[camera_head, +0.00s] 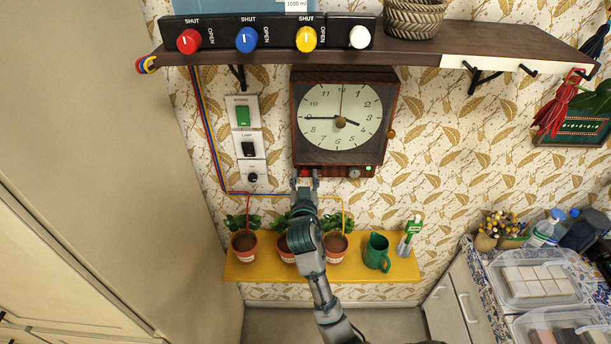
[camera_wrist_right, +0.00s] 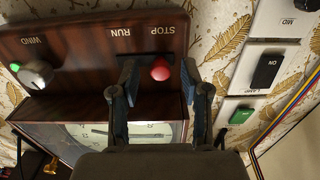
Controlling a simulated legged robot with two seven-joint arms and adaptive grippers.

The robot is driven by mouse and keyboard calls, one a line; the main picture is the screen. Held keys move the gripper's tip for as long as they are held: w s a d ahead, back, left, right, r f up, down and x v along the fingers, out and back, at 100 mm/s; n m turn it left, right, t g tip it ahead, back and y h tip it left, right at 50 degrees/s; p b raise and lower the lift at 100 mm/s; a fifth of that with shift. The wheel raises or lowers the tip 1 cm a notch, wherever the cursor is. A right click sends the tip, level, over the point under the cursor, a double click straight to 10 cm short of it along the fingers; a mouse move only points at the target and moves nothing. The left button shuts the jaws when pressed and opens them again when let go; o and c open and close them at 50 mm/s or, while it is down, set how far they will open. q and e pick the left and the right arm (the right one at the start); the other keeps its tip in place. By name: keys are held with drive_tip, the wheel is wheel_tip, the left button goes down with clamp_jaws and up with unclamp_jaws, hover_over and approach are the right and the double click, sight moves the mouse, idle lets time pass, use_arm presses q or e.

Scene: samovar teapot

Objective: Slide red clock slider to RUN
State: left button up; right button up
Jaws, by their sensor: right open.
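The wooden wall clock (camera_head: 315,78) hangs below the shelf. In the right wrist view, which looks upside down, the clock's lower panel (camera_wrist_right: 75,65) carries the labels WIND, RUN and STOP. The round red slider (camera_wrist_right: 160,70) sits by STOP; RUN is to its left in that view. My right gripper (camera_head: 305,178) is at the left part of the clock's lower edge. In the wrist view my right gripper (camera_wrist_right: 159,82) is open, with a fingertip on each side of the slider and a visible gap to the right finger. Contact with the left finger is unclear. My left gripper is out of view.
A silver winding knob (camera_wrist_right: 36,74) and a green light (camera_head: 368,168) are on the same panel. Wall switches (camera_head: 245,143) are left of the clock. Potted plants (camera_head: 245,243) and a green jug (camera_head: 377,252) stand on the yellow shelf (camera_head: 405,268) below.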

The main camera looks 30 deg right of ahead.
drive_tip(key=shift+a+r, duration=0.15)
drive_tip(key=shift+a, duration=0.2)
drive_tip(key=shift+d, duration=0.35)
clamp_jaws()
use_arm(q)
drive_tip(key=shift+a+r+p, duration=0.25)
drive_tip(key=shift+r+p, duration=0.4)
drive_tip(key=shift+p, duration=0.1)
use_arm(e)
drive_tip(key=shift+s+d, duration=0.5)
drive_tip(key=shift+d, duration=0.35)
drive_tip(key=shift+s+d, duration=0.5)
drive_tip(key=shift+d, duration=0.3)
unclamp_jaws()
drive_tip(key=shift+d, duration=0.1)
